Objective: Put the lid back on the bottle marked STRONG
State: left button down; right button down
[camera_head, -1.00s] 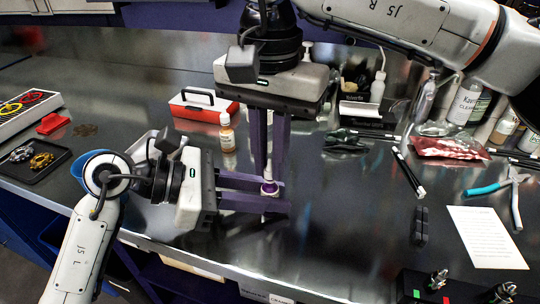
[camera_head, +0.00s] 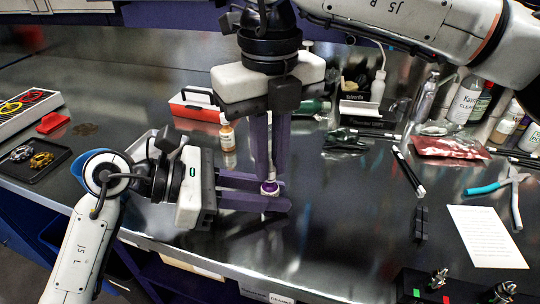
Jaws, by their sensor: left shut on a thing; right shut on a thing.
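A small bottle with a white and purple top (camera_head: 269,187) stands upright between the fingers of my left gripper (camera_head: 284,195), which is shut on it just above the bench. My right gripper (camera_head: 270,174) points straight down over it, shut on a thin pale piece (camera_head: 270,150), seemingly the lid with its slim stem. The lower end of this piece meets or nearly meets the bottle top; I cannot tell whether it is seated. The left fingers hide most of the bottle, and no STRONG marking is readable.
An orange bottle with a white cap (camera_head: 227,137) and a red toolbox (camera_head: 193,112) stand behind. The bench (camera_head: 345,220) right of the grippers is clear.

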jog(key=m, duration=0.6)
jog(key=shift+m, duration=0.4)
jog(key=m, duration=0.6)
jog(key=shift+m, duration=0.3)
jog(key=c, duration=1.7)
grip_release()
jog(key=shift+o, duration=0.2)
notch_tip(320, 180, up, 12)
pick_arm(q)
jog(key=c, duration=1.4)
grip_release()
jog(key=shift+c, duration=0.2)
